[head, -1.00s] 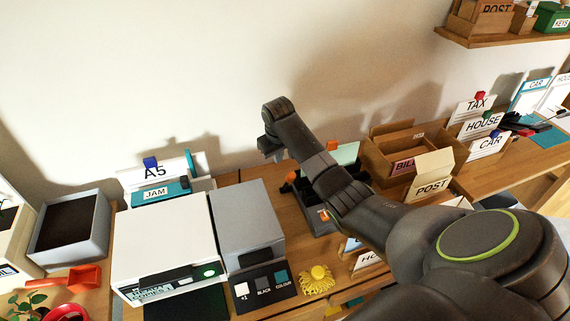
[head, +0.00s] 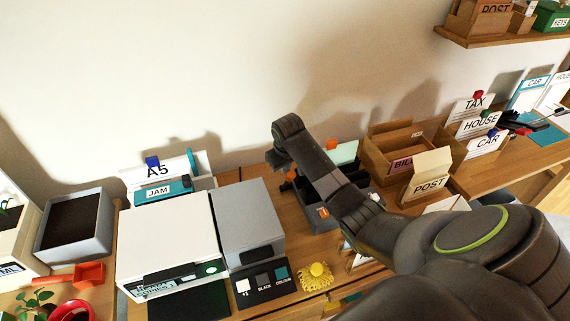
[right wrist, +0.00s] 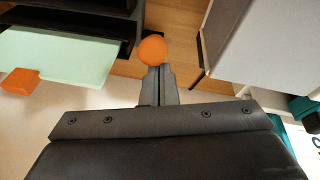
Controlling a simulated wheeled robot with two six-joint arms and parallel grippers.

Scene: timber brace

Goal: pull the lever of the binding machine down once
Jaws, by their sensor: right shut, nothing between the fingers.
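The binding machine (head: 314,214) is a dark grey unit behind my right arm, partly hidden by it. A mint-green sheet (head: 346,153) stands at its back, with an orange clip (head: 332,144) at the sheet's top edge. In the right wrist view the lever's round orange knob (right wrist: 152,49) shows just beyond my fingertips; contact cannot be told. The lever's shaft is mostly hidden. My right gripper (right wrist: 158,70) is shut and empty, pointing at the knob. In the head view the right gripper (head: 277,158) hangs beside the machine's left side. My left gripper is not in view.
A grey box (head: 248,215) and a white printer (head: 165,235) stand left of the machine. Wooden trays (head: 395,147) and a POST box (head: 428,178) stand to its right. A yellow flower-like object (head: 316,278) lies in front. The wall is close behind.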

